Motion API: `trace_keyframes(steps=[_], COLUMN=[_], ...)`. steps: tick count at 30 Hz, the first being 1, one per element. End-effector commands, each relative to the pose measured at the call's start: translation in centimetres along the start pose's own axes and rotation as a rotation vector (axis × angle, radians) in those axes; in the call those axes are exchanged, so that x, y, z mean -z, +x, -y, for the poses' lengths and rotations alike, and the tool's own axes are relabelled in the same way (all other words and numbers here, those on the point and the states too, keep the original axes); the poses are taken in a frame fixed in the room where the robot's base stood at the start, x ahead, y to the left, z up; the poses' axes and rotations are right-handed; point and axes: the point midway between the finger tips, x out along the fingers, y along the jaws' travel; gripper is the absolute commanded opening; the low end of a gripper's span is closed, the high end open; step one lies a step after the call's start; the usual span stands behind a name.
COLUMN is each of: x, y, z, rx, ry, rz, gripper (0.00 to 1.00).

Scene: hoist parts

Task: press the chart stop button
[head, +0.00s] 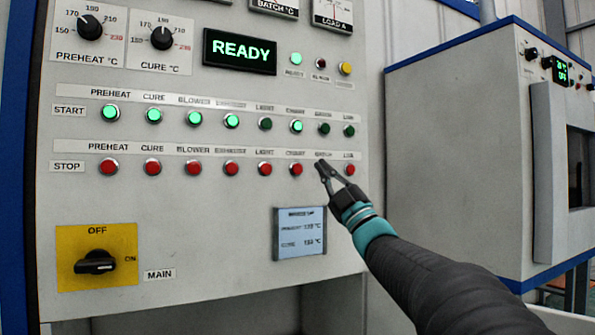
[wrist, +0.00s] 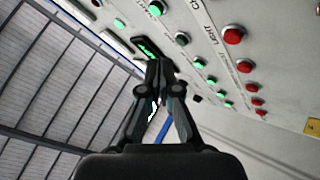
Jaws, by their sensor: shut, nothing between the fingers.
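The chart stop button (head: 296,169) is a round red button in the STOP row, below the "CHART" label and the lit green chart start button (head: 296,126). My gripper (head: 322,168) is shut and empty. Its tips show just right of the chart stop button in the head view and cover the spot of the neighbouring stop button. I cannot tell how far the tips are from the panel. In the wrist view the closed fingers (wrist: 158,70) point up toward the panel. Red buttons show there at right, but I cannot tell whether the chart stop is among them.
The light stop button (head: 265,169) is to the left and the last stop button (head: 350,169) to the right. A blue-edged oven cabinet (head: 455,150) stands at right.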

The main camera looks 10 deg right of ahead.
Motion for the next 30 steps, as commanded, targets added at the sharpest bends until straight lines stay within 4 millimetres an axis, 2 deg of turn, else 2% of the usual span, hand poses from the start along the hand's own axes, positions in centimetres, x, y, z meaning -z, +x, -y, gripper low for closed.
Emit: trace_keyframes(steps=[5, 10, 20, 30], x=[-0.2, -0.9, -3.0, -4.4], y=[0.4, 1.6, 4.5, 6.0], z=[0.1, 0.7, 2.8, 4.4], rx=[0.0, 0.0, 0.001, 0.0], ry=[0.001, 0.004, 0.004, 0.002], rz=[0.001, 0.002, 0.003, 0.001], gripper=[0.0, 0.0, 0.0, 0.0])
